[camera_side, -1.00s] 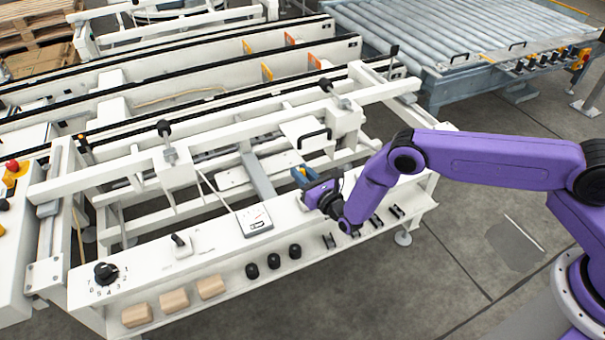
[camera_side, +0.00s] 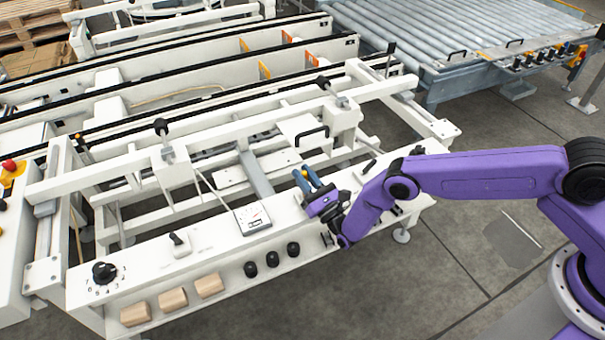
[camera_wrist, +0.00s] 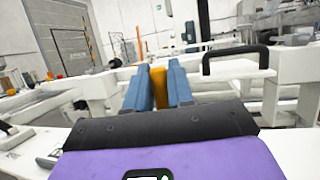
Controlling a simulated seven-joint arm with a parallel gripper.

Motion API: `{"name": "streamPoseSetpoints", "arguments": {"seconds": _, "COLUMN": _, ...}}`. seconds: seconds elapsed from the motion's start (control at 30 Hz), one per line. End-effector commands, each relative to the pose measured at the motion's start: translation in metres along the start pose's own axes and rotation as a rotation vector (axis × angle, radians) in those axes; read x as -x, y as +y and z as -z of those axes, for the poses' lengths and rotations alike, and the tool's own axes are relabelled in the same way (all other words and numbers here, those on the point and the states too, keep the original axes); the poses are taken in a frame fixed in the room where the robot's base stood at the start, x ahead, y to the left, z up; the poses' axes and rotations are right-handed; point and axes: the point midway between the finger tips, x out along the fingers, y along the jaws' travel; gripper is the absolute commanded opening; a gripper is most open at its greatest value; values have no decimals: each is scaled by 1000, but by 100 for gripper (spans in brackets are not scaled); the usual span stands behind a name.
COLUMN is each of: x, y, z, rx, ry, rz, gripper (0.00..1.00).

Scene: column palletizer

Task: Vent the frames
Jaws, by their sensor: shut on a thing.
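My gripper (camera_side: 307,179) has blue fingers and is over the right part of the white control panel (camera_side: 215,262). It is shut on a small yellow-orange piece, which shows between the fingers in the wrist view (camera_wrist: 158,88) and as a speck in the side view (camera_side: 304,171). I cannot tell what the piece belongs to. The panel carries a numbered black dial (camera_side: 104,272), a black toggle lever (camera_side: 178,239), and a square gauge (camera_side: 253,218) left of my gripper. My wrist hides part of the panel.
Black knobs (camera_side: 272,259) and tan blocks (camera_side: 173,301) line the panel's front. A black handle (camera_side: 312,134) on a white plate stands behind my gripper. White frame beams (camera_side: 120,170) lie behind. A roller conveyor (camera_side: 450,35) is at the back right.

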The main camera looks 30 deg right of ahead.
Motion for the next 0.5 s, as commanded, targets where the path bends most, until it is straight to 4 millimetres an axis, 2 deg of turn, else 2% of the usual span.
{"name": "streamPoseSetpoints", "arguments": {"seconds": 0.5, "x": 9, "y": 2, "z": -4, "rx": 23, "ry": -131, "rz": -11, "gripper": 0}}
